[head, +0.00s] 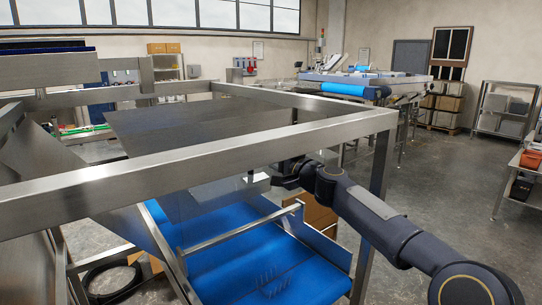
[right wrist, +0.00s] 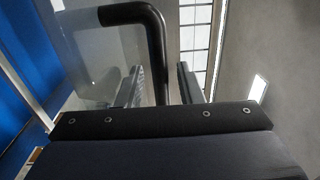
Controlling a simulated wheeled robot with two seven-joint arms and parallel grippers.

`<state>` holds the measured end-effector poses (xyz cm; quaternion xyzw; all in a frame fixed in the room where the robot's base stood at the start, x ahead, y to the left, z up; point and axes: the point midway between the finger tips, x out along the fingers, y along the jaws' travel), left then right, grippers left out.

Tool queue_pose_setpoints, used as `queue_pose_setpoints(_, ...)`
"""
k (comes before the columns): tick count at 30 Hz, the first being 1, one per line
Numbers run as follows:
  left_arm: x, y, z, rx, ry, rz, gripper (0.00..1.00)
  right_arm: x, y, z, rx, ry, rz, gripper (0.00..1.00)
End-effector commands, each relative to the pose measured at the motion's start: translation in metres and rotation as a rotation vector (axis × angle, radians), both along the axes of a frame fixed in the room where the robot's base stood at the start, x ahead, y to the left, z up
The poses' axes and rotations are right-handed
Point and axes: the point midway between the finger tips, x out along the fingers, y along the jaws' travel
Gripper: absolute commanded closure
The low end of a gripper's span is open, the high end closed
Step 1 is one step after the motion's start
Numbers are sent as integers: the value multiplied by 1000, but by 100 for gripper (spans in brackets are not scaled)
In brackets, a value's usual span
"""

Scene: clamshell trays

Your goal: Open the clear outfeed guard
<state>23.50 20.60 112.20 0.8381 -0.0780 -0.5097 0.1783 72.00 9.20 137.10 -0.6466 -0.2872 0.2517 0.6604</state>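The clear outfeed guard (head: 175,123) is a grey see-through panel inside the steel frame, above the blue outfeed belt. Its lower part shows below the front rail. In the right wrist view, a grey see-through surface (right wrist: 105,55) stands behind a black bent handle (right wrist: 155,50). My right gripper (right wrist: 160,88) is open, with one finger on each side of the handle's straight leg. Narrow gaps show between the handle and both fingers. In the head view my right gripper (head: 262,179) is small and partly hidden near the guard's lower right edge. My left gripper is not in view.
The steel frame's front rail (head: 200,160) and right post (head: 381,165) stand close to my right arm. A round crossbar (head: 240,230) spans the blue belt (head: 265,262). Open floor lies to the right.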

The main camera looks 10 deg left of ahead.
Motion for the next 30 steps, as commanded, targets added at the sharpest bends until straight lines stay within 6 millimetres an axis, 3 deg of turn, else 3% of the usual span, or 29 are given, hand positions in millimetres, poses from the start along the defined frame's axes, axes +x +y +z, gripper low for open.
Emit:
queue_pose_setpoints(6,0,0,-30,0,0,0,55,-24,-26,-7,1,-2,-2,67)
queue_pose_setpoints(12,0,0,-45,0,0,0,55,-45,-46,-7,1,-2,-3,67)
queue_pose_setpoints(30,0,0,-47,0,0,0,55,-52,-53,-4,1,-1,-2,67)
